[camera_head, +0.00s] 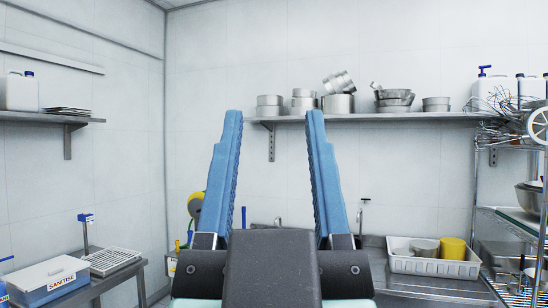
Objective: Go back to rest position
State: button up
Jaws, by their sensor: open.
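My gripper (270,118) is in the middle of the head view, pointing up and away from me. No mixer shows in this view.
A wall shelf (375,117) with metal pots runs behind. A counter (450,287) with a white tray (408,261) is at right, beside a wire rack (510,220). A left table (105,283) carries a SANITISE box (48,278). Upper wall space is clear.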

jog(key=shift+s+r, duration=0.1)
notch_tip(320, 180, down, 8)
jog(key=b, duration=0.7)
jog(key=shift+r, duration=0.15)
jog(key=shift+a+r, duration=0.1)
jog(key=shift+r, duration=0.1)
jog(key=shift+c, duration=0.6)
jog(key=shift+s, duration=0.1)
